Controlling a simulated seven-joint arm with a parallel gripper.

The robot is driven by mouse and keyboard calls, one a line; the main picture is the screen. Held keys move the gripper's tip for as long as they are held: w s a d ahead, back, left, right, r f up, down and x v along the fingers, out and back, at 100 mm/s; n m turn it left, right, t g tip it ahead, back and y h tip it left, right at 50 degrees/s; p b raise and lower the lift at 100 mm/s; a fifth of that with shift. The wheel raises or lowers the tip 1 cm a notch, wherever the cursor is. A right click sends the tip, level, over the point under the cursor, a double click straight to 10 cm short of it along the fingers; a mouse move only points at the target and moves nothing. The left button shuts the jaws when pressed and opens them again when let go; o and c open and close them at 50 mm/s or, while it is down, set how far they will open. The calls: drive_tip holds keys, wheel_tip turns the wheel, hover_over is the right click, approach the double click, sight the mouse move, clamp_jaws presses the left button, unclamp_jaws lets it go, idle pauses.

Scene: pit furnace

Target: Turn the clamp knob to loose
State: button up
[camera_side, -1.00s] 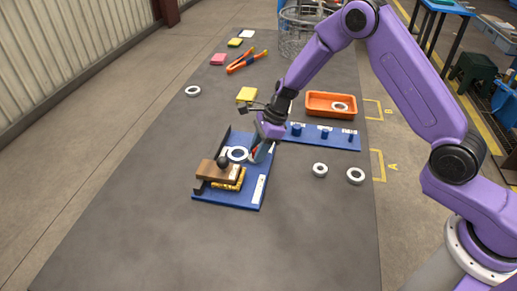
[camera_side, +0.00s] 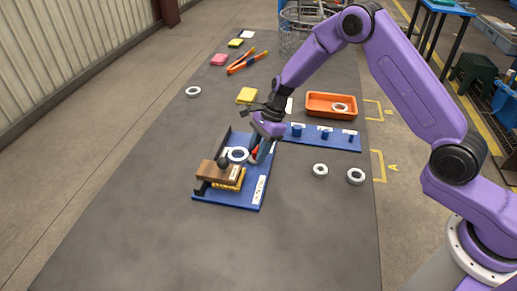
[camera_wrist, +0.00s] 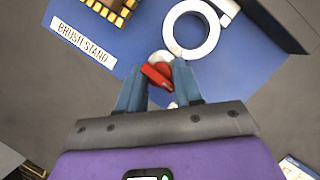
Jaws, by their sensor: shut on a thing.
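A blue stand (camera_side: 223,198) labelled "BRUSH STAND" (camera_wrist: 83,38) lies on the grey table. The red clamp knob (camera_wrist: 157,75) is at its right side, beside a white ring (camera_wrist: 191,30). My gripper (camera_wrist: 159,72) is shut on the red knob, with one blue finger on each side. In the side view my gripper (camera_side: 261,150) comes down at the stand's right edge and mostly hides the knob (camera_side: 255,151).
A blue peg board (camera_side: 325,142) and an orange tray (camera_side: 330,107) holding a ring are behind to the right. Two loose rings (camera_side: 320,170) lie right of the stand. A yellow block (camera_side: 247,95) lies behind. The table's front is clear.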

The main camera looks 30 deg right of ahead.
drive_tip(key=o, duration=0.9)
drive_tip(key=shift+r, duration=0.1)
drive_tip(key=v, duration=1.7)
drive_tip(key=shift+d, duration=0.15)
drive_tip(key=shift+r, duration=0.1)
drive_tip(key=c, duration=0.7)
drive_tip(key=s+f+n+t, duration=0.1)
drive_tip(key=s+a+f+n+t+h, duration=0.1)
drive_tip(key=f, duration=0.1)
drive_tip(key=s+f+n+t+h, duration=0.1)
drive_tip(key=s+f+n, duration=0.1)
drive_tip(key=shift+a+t, duration=0.3)
drive_tip(key=shift+a, duration=0.05)
clamp_jaws()
drive_tip(key=s+n+t+h, duration=0.2)
drive_tip(key=s+n+t, duration=0.1)
drive_tip(key=s+n, duration=0.2)
drive_tip(key=shift+s+f+n+t, duration=0.3)
drive_tip(key=shift+s+f+t, duration=0.1)
drive_tip(key=shift+s, duration=0.5)
